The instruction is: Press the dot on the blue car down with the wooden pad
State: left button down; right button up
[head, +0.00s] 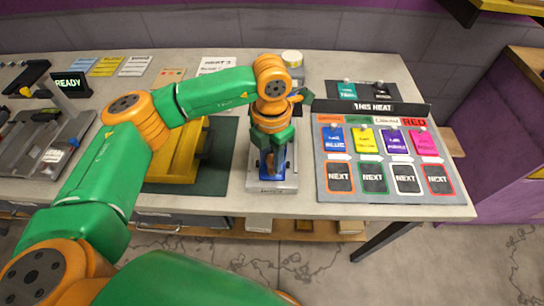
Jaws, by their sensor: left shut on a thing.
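The blue car (281,172) sits on a grey metal stand (286,184) near the front edge of the table, right of centre. My left gripper (271,149) points down right over the car and is shut on the wooden pad (269,164), a small brown piece that shows low between the fingers. The pad is at the car in the picture, but I cannot tell whether it touches it. The dot on the car is hidden behind the gripper and pad. My right gripper is out of view.
A sloped board (465,198) with coloured cards stands right of the stand. A yellow block (172,165) on a dark green mat (218,165) is to the left. A track device with a READY display (70,83) is at far left. A white-lidded jar (292,58) stands behind my gripper.

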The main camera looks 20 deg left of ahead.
pick_arm(q)
notch_tip(320, 180, up, 7)
jog(key=p, duration=0.4)
jog(key=shift+f, duration=0.2)
